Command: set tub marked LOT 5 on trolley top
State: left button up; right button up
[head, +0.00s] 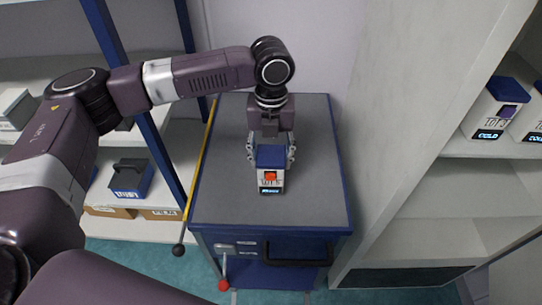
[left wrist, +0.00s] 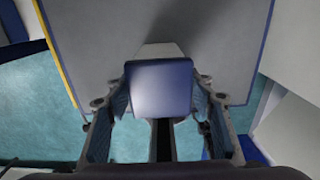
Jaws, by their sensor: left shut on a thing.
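The tub (head: 271,181) is white with a blue lid, an orange square and a label that seems to read LOT 5. My left gripper (head: 271,155) is shut on its sides, pointing down over the trolley top (head: 225,190). In the left wrist view the blue lid (left wrist: 160,88) sits between the two fingers (left wrist: 160,105). The tub is over the grey top, near its middle; I cannot tell whether its base touches the surface. My right gripper is not in view.
Blue-lidded tubs (head: 492,110) stand on the white shelf at the right, one marked LOT 3. A shelf with blue posts (head: 158,140) at the left holds a dark blue case (head: 131,180). The trolley has a dark front handle (head: 297,262). The grey top around the tub is clear.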

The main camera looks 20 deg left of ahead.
pick_arm(q)
jog(key=o, duration=1.3)
jog(key=shift+f, duration=0.1)
jog(key=shift+o, duration=0.2)
notch_tip(320, 180, up, 11)
jog(key=shift+b, duration=0.55)
jog(key=shift+r, duration=0.65)
